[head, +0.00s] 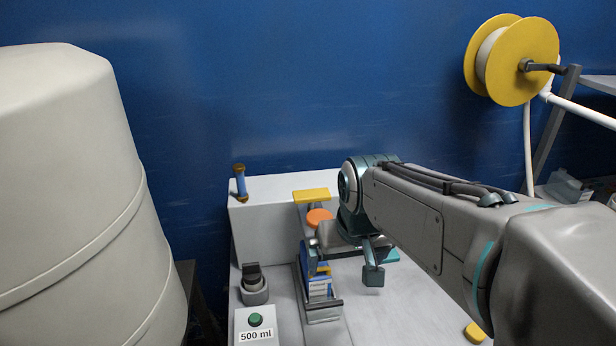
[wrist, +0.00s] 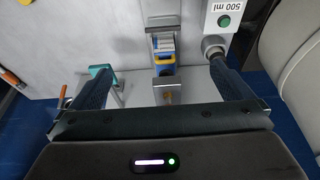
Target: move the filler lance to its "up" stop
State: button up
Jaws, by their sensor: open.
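The filler stands on a pale bench in the head view. Its yellow crossbar (head: 311,195), which looks like the lance handle, sits above an orange disc (head: 319,217). A tan-yellow block in the wrist view (wrist: 168,94) may be the same handle. I cannot make out the lance's tube or its stop marks. Below is a blue, yellow and white labelled container (head: 319,288) in a rail-like holder; it also shows in the wrist view (wrist: 164,58). My gripper (head: 342,264) is open, over the filler. In the wrist view (wrist: 160,78) its fingers stand apart on either side, holding nothing.
A green button (head: 255,320) on a "500 ml" box and a dark-topped grey knob (head: 253,284) stand left of the container. A blue post (head: 240,185) stands at the back left. A large pale drum (head: 70,190) fills the left side. A yellow reel (head: 512,60) hangs upper right.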

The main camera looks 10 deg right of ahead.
jog(key=t+p, duration=0.1)
jog(key=p, duration=0.2)
send_near(312, 194)
jog(key=s+v, duration=0.1)
jog(key=v, duration=0.5)
jog(key=x, duration=0.5)
jog(key=p+x, duration=0.1)
jog(key=x, duration=0.3)
jog(key=w+p+x, duration=0.1)
jog(key=x, duration=0.4)
jog(key=shift+f, duration=0.1)
